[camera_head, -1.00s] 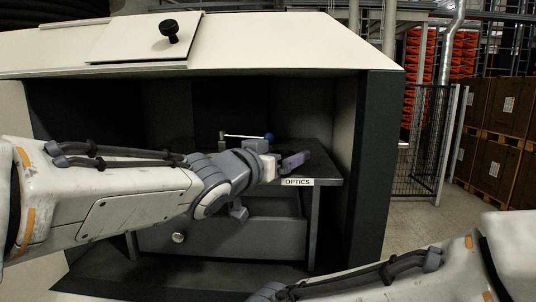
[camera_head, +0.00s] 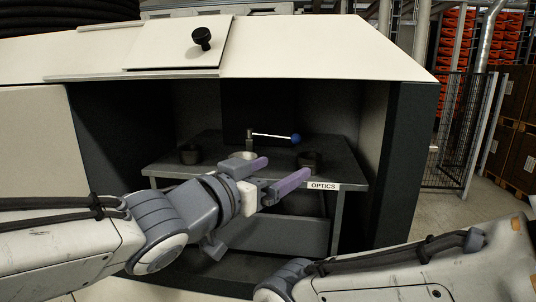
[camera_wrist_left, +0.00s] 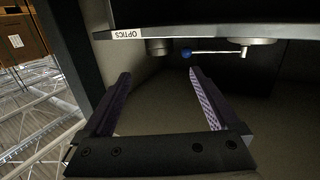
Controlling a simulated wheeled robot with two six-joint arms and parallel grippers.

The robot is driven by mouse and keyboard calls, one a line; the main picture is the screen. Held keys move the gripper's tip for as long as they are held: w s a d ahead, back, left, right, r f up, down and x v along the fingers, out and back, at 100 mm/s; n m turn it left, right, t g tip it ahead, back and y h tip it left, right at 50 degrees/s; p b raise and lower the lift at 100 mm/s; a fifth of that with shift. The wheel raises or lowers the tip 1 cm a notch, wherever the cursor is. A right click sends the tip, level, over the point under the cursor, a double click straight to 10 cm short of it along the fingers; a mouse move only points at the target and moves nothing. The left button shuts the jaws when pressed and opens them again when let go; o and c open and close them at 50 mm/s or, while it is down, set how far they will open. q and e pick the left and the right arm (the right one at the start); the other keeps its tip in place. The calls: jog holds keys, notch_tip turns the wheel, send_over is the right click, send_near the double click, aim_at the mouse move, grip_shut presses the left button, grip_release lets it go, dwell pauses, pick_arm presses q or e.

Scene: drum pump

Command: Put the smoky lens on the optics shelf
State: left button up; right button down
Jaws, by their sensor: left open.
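The optics shelf (camera_head: 220,173) is a dark grey shelf inside the cabinet, with an OPTICS label on its front edge. A short, dark, round piece (camera_head: 309,161) stands on it near the label. I cannot tell whether either is the smoky lens. My left gripper (camera_head: 284,169) is open and empty, its purple fingers apart in front of the shelf edge. In the left wrist view the open fingers (camera_wrist_left: 161,75) point toward the shelf, apart from the dark round piece (camera_wrist_left: 158,46). My right gripper is out of view.
A post with a thin rod and blue ball (camera_head: 295,138) stands at the back of the shelf. The cabinet's right side wall (camera_head: 405,165) and sloped white top (camera_head: 320,45) bound the opening. A drawer front (camera_head: 285,235) lies below the shelf.

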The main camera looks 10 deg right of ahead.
pick_arm(q)
jog(key=shift+s+a, duration=0.1)
jog(key=shift+a, duration=0.05)
jog(key=s+a+f+n+g+y, duration=0.1)
jog(key=s+a+f+g+y, duration=0.2)
jog(key=f, duration=0.5)
jog(key=a+f+n+g+y, duration=0.1)
jog(key=a+f+y, duration=0.25)
jog(key=f, duration=0.55)
jog(key=s+a+f+g+y, duration=0.2)
jog(key=s+a+f+g, duration=0.1)
jog(key=s, duration=0.5)
jog(key=s+a+f+g+y, duration=0.3)
jog(key=s+f+g, duration=0.2)
jog(key=s+f, duration=0.2)
jog(key=shift+s+a+f, duration=0.15)
jog(key=shift+s+a, duration=0.2)
jog(key=shift+s, duration=0.75)
